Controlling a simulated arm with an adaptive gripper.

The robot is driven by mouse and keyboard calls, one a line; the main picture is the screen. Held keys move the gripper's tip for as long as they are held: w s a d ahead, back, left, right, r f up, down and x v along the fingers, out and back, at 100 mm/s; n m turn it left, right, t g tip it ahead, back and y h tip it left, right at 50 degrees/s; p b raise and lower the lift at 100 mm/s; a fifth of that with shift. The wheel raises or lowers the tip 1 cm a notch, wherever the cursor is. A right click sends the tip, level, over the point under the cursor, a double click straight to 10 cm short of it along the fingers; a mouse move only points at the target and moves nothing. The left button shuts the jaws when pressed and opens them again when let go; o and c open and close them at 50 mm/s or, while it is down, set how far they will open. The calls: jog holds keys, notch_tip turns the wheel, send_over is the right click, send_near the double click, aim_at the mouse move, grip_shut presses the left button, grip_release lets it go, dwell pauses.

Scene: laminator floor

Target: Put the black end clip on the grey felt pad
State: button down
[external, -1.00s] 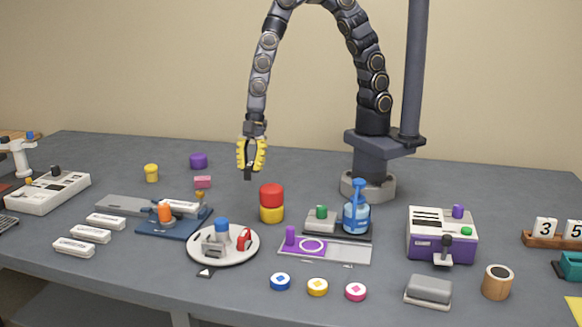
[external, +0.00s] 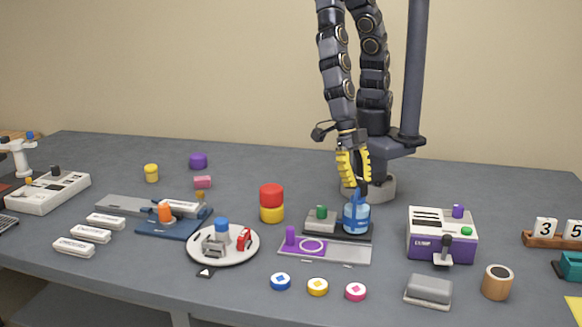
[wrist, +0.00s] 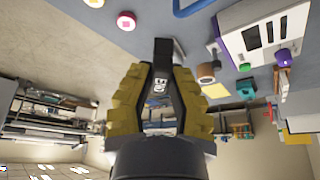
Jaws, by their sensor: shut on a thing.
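My gripper (external: 353,168) is shut on the black end clip (wrist: 162,62), which stands out past the yellow fingers in the wrist view and carries a small white marking. In the external view my gripper hangs over the back of the table, overlapping the top of the blue spray bottle (external: 357,215); the clip is hard to make out there. A grey block with a pale base (external: 429,288), which looks like the felt pad, lies at the front right of the table. In the wrist view a grey patch shows partly hidden behind the clip.
A purple-and-white machine (external: 441,237) and a tan cylinder (external: 497,282) stand near the grey block. Blue, yellow and pink round pieces (external: 317,287) lie to its left. A red and yellow stack (external: 271,203) and a round white plate (external: 223,256) stand farther left.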

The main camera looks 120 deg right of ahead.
jog(key=s+a+n+g, duration=0.2)
jog(key=s+a+n, duration=0.3)
jog(key=s, duration=0.5)
send_over(437, 285)
jog(key=d, duration=0.2)
jog(key=shift+m, duration=0.3)
jog(key=f, duration=0.8)
jog(key=shift+w+a+f, duration=0.1)
jog(key=shift+a+f, duration=0.1)
jog(key=shift+f, duration=0.1)
jog(key=shift+w+a+f, duration=0.1)
jog(key=shift+a+f, duration=0.1)
jog(key=shift+f, duration=1.6)
jog(key=shift+f, duration=0.15)
jog(key=c, duration=1.1)
grip_release()
jog(key=shift+c, duration=0.2)
